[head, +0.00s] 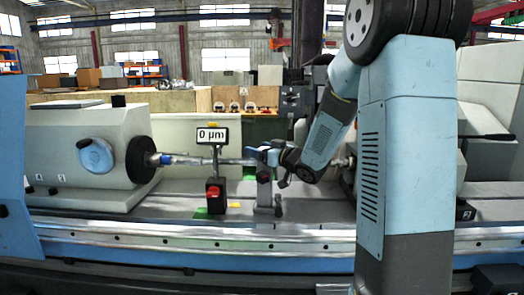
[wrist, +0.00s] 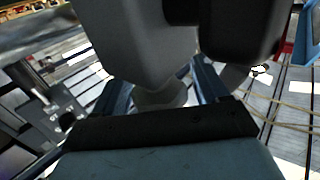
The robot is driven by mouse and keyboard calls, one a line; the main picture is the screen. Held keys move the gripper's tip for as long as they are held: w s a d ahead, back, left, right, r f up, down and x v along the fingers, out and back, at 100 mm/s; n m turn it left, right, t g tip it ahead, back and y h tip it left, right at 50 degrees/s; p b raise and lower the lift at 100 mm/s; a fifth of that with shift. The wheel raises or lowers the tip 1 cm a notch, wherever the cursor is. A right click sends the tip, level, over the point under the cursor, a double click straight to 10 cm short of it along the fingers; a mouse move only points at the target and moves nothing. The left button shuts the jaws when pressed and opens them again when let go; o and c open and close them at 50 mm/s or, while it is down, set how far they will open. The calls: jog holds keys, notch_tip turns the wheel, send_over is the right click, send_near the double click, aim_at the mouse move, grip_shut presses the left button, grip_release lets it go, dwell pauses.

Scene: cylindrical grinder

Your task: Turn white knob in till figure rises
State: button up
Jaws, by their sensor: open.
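The display (head: 212,135) reads "0 µm" on a post above the bed. In the wrist view, a pale round knob (wrist: 160,100) shows between my gripper's two blue fingers (wrist: 165,92), under a large grey body (wrist: 140,45). My gripper is open, with a finger on either side of the knob; I cannot tell whether either finger touches it. In the head view, my gripper (head: 268,156) is at the upright grey support (head: 264,190) beside the shaft, right of the display. The knob cannot be made out there.
The bed's rail (head: 180,240) crosses the front. Thin cables (wrist: 285,112) lie at right in the wrist view.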

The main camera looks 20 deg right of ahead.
jog(key=c, duration=0.9)
jog(key=shift+d, duration=0.25)
jog(key=shift+c, duration=0.4)
jog(key=shift+a, duration=0.25)
jog(key=shift+m+t+h, duration=0.3)
jog(key=shift+m+h, duration=0.1)
jog(key=shift+h, duration=0.2)
jog(key=shift+w+d+m+t+h, duration=0.15)
jog(key=shift+m+t+h, duration=0.55)
jog(key=shift+m+h, duration=0.9)
jog(key=shift+d+m+h, duration=0.2)
jog(key=shift+m+h, duration=0.45)
jog(key=shift+h, duration=0.75)
jog(key=shift+d+m+h, duration=0.15)
jog(key=shift+m+h, duration=0.5)
jog(key=shift+h, duration=0.75)
jog(key=shift+d+h, duration=0.1)
jog(key=shift+h, duration=0.2)
